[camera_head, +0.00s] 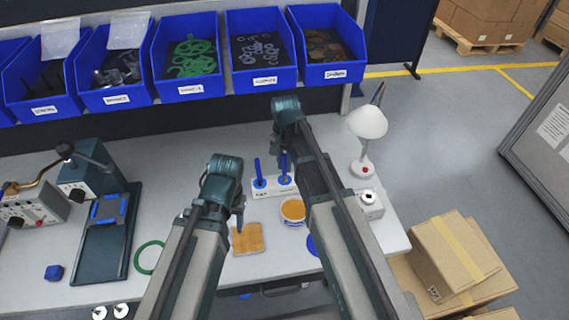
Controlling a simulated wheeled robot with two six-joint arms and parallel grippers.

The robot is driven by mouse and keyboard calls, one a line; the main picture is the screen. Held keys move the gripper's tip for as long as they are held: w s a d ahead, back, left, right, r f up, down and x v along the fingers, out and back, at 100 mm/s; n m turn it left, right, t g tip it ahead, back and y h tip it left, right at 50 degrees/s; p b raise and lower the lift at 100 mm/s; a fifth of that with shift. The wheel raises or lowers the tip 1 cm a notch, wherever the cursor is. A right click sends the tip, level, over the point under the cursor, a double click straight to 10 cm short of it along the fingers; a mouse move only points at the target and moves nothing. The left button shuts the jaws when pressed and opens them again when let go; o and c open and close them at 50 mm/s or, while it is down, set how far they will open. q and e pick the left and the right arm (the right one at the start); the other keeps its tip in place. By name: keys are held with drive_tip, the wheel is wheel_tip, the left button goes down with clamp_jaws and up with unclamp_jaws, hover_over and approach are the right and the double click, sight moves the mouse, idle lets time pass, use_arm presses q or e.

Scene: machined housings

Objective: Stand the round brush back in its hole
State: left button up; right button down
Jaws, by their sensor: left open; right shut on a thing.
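A white brush holder (263,194) stands on the bench. One blue-handled brush (259,174) stands upright in its left part. A second blue-handled brush (284,168) is upright at the holder's right part, just below my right gripper (281,149). My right gripper is shut on this brush, which I take to be the round one. My arm hides part of the grip, and I cannot tell how deep the brush sits in its hole.
A round tub with orange contents (293,211) stands right of the pad. A white lamp (367,124) stands at the right. A green ring (149,257) and a blue block (54,272) lie left. Blue bins (187,87) line the back. A dark press (108,237) stands left.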

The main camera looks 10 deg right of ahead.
drive_tip(key=shift+f, duration=0.1)
drive_tip(key=c, duration=0.7)
unclamp_jaws()
wheel_tip(320, 180, up, 14)
drive_tip(key=p, duration=1.3)
drive_tip(key=shift+w+p, duration=0.1)
drive_tip(key=shift+p, duration=0.3)
drive_tip(key=shift+f, duration=0.1)
drive_tip(key=s+a+f+n+b, duration=0.2)
drive_tip(key=s+f+n+b, duration=0.1)
drive_tip(key=s, duration=0.3)
drive_tip(key=s+a+f+n+h+b, duration=0.1)
drive_tip(key=s+a+f+n+b, duration=0.1)
drive_tip(key=s+f+n+b, duration=0.2)
drive_tip(key=s+a+f+n+b, duration=0.2)
drive_tip(key=s+f+n+b, duration=0.2)
drive_tip(key=s, duration=0.5)
drive_tip(key=shift+a+f+b, duration=0.25)
drive_tip(key=shift+f+b, duration=0.55)
drive_tip(key=shift+b, duration=0.1)
